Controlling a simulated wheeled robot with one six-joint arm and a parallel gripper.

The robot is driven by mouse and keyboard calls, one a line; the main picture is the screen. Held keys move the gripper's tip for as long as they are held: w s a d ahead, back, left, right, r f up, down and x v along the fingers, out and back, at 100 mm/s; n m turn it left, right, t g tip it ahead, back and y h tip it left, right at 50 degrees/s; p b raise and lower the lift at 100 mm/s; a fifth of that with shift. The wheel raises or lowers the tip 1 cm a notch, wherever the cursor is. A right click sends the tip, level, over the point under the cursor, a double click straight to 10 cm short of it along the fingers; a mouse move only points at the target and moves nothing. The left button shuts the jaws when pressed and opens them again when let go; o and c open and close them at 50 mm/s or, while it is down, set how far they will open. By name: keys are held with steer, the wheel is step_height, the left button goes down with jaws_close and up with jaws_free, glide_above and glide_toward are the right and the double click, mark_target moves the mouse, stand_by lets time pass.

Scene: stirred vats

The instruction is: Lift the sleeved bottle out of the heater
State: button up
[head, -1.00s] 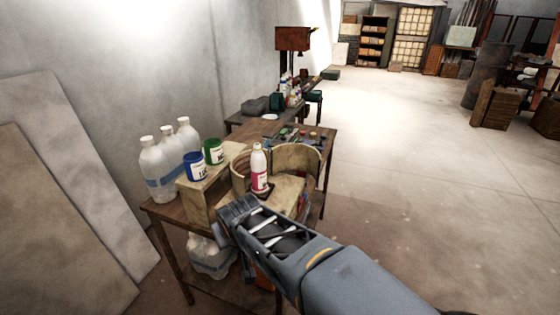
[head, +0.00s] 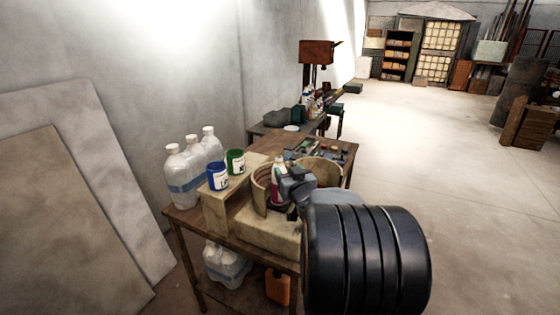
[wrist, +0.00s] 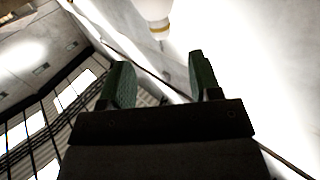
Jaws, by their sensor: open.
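The sleeved bottle (head: 277,180), white with a red-pink label, stands in the heater in the head view. The heater's curved tan wall (head: 259,189) shows to its left, and another curved part (head: 322,172) to its right. My gripper (head: 292,187) is just right of the bottle and hides part of it; I cannot tell whether they touch. In the wrist view my open gripper (wrist: 162,78) shows two green-padded fingers with nothing between them. A white rounded thing with a tan band (wrist: 156,18) lies beyond the fingertips; I cannot tell if it is the bottle.
A blue-labelled tub (head: 218,177) and a green one (head: 235,162) stand on a wooden riser (head: 214,212) left of the heater. Several clear jugs (head: 185,178) stand behind them by the wall. Small items (head: 312,149) lie at the table's far end. Open floor lies right.

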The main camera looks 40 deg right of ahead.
mark_target(278, 157)
steer(key=p+x, duration=0.2)
steer(key=x, duration=0.8)
steer(key=shift+w, duration=0.25)
steer(key=shift+c, duration=0.3)
steer(key=c, duration=0.9)
steer(key=o, duration=0.3)
steer(key=c, duration=0.3)
steer(key=shift+r, duration=0.15)
steer(key=shift+c, duration=0.2)
